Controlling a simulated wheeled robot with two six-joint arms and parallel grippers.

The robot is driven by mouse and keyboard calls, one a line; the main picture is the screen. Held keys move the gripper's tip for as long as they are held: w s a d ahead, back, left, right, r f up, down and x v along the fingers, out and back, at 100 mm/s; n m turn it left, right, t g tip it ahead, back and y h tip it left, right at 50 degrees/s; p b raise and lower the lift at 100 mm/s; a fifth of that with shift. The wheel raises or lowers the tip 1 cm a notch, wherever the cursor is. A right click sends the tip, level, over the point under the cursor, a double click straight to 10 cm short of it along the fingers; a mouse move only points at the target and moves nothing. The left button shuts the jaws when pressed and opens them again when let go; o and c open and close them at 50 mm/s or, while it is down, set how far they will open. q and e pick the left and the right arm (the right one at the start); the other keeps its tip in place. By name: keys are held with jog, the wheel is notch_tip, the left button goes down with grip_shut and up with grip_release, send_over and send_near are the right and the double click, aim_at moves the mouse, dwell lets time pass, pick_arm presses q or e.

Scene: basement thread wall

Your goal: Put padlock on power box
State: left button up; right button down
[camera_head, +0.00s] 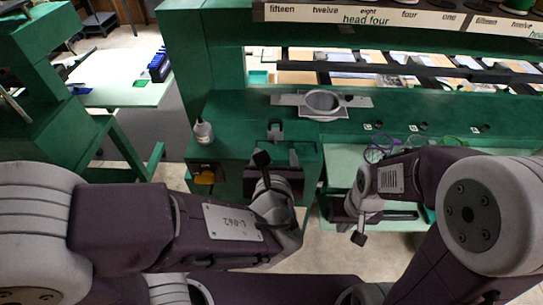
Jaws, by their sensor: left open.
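A small dark grey object with an upright loop, which looks like the padlock (275,130), stands on the green bench top in the middle of the head view. My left gripper (280,158) is open just in front of it, on the near side, and does not appear to hold it. My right gripper (385,214) is out to the right, low by the pale green lower shelf; its fingers are too unclear to judge. I cannot identify the power box with certainty; a yellow-orange fitting (204,176) shows on the bench's front left.
A white bottle (203,131) stands at the bench's left edge. A grey plate with a round ring (322,103) lies behind the padlock. Several wire-like loops, including a purple one (376,152), lie to the right. A pale table (122,88) is at the far left.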

pick_arm(q)
jog(key=s+a+f+m+g, duration=0.4)
jog(key=a+f+m+g, duration=0.2)
jog(key=m, duration=1.1)
jog(key=s+a+f+m+g, duration=0.4)
jog(key=a+f+m, duration=0.7)
jog(key=m, duration=0.7)
jog(key=shift+a+f+m+g, duration=0.15)
jog(key=shift+f+m+g, duration=0.2)
jog(key=shift+g, duration=0.75)
